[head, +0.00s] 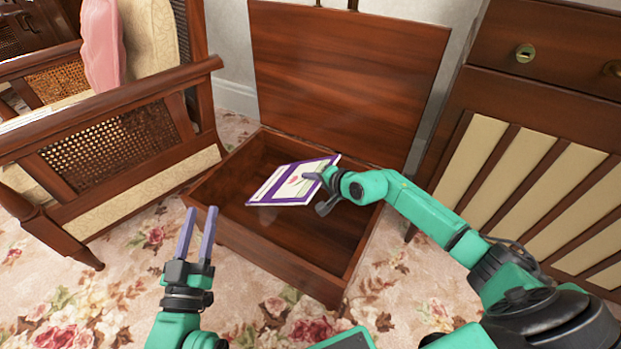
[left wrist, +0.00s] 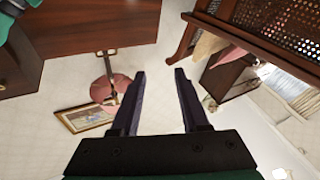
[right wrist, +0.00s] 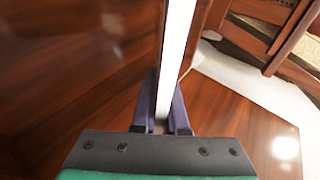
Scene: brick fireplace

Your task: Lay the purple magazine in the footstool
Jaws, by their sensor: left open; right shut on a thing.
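The purple magazine (head: 292,183) has a white and purple cover and is inside the open footstool (head: 334,287), tilted over its floor. My right gripper (head: 318,180) is shut on the magazine's right edge. In the right wrist view the magazine (right wrist: 176,50) shows edge-on as a pale strip between the fingers (right wrist: 163,115). The footstool is a dark wooden box with its lid (head: 345,75) raised upright at the back. My left gripper (head: 199,228) is open and empty, in front of the footstool's left front corner. Its fingers also show apart in the left wrist view (left wrist: 160,90).
A wooden armchair with cane panels (head: 110,150) stands close on the left, with a pink cloth (head: 101,45) on it. A wooden cabinet with striped doors (head: 530,180) stands on the right. Flowered carpet (head: 90,305) lies in front of the footstool.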

